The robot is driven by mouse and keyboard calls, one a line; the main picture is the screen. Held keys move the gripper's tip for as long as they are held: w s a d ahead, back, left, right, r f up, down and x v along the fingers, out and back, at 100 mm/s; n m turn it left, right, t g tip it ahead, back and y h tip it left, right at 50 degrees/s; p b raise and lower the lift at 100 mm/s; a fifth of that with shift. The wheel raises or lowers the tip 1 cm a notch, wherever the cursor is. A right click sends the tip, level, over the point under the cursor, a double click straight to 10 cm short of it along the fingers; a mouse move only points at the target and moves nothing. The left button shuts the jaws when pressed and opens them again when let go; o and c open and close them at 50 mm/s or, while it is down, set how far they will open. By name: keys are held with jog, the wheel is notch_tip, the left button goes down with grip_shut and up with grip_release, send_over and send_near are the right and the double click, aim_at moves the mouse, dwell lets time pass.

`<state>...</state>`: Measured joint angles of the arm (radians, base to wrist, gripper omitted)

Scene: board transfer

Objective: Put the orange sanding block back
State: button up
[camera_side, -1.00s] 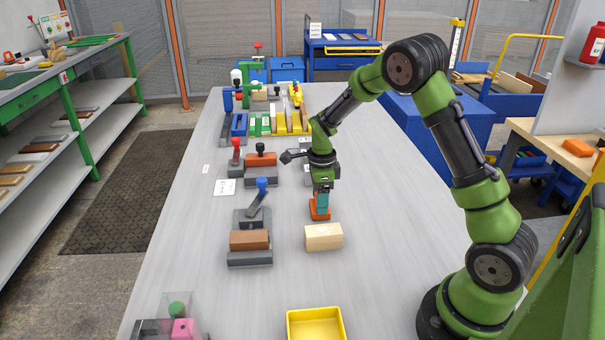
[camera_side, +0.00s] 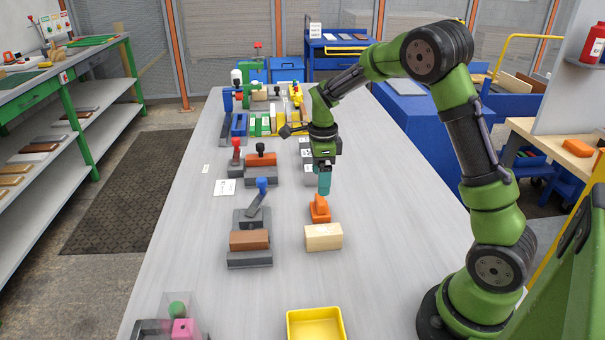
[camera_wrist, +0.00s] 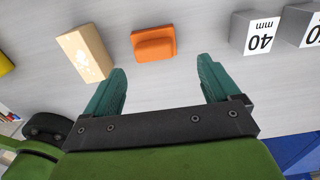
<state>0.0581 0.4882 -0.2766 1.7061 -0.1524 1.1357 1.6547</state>
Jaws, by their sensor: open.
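The orange sanding block (camera_side: 319,209) rests on the grey table just behind a pale wooden block (camera_side: 323,237). In the wrist view the orange block (camera_wrist: 153,44) lies beyond my fingertips, with the wooden block (camera_wrist: 86,53) to its left. My gripper (camera_side: 324,190) is above and slightly behind the orange block in the side view, apart from it. In the wrist view its teal fingers (camera_wrist: 160,75) are spread wide with nothing between them.
Grey blocks marked in mm (camera_wrist: 258,33) stand right of the orange block in the wrist view. A clamp fixture with a brown board (camera_side: 249,240) stands to the left. A yellow tray (camera_side: 315,325) is at the front. Bare table lies between.

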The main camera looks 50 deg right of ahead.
jog(key=s+a+r+n+t+y, duration=0.1)
jog(key=s+a+r+n+t, duration=0.1)
jog(key=s+a+r+n, duration=0.4)
jog(key=s+a+r+n+t, duration=0.2)
jog(key=r+n, duration=0.2)
jog(key=r, duration=0.4)
jog(key=s+a+r+n+t+y, duration=0.1)
jog(key=s+a+n+t, duration=0.2)
jog(key=s+a+n, duration=0.4)
jog(key=s+n, duration=0.3)
jog(key=n, duration=0.3)
jog(key=shift+s, duration=0.25)
